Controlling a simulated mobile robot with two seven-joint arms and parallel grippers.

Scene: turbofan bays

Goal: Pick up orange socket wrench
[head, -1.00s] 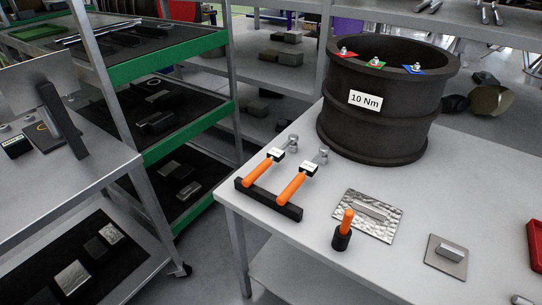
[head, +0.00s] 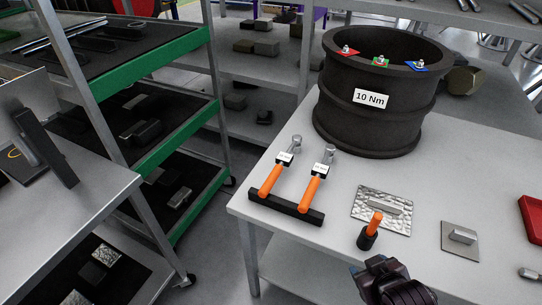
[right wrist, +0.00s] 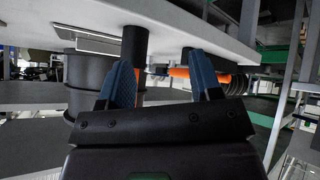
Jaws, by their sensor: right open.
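Two orange-handled socket wrenches, the left one (head: 272,178) and the right one (head: 313,190), lean with silver heads upward in a black holder (head: 285,207) on the grey table. Each has a small white label. My right gripper (head: 376,266) is at the bottom of the head view, over the table's front part and apart from the wrenches. In the right wrist view, which looks upside down, its blue fingers (right wrist: 163,80) are spread with nothing held. Orange handle parts (right wrist: 180,72) show beyond them. My left gripper is not in view.
A black cup with an orange-handled tool (head: 375,222) stands close to my right gripper. A textured plate (head: 366,210), a flat plate with a block (head: 460,255) and a red tray (head: 531,218) lie rightward. A large black drum (head: 370,125) stands behind. Green-edged shelves (head: 175,140) are left.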

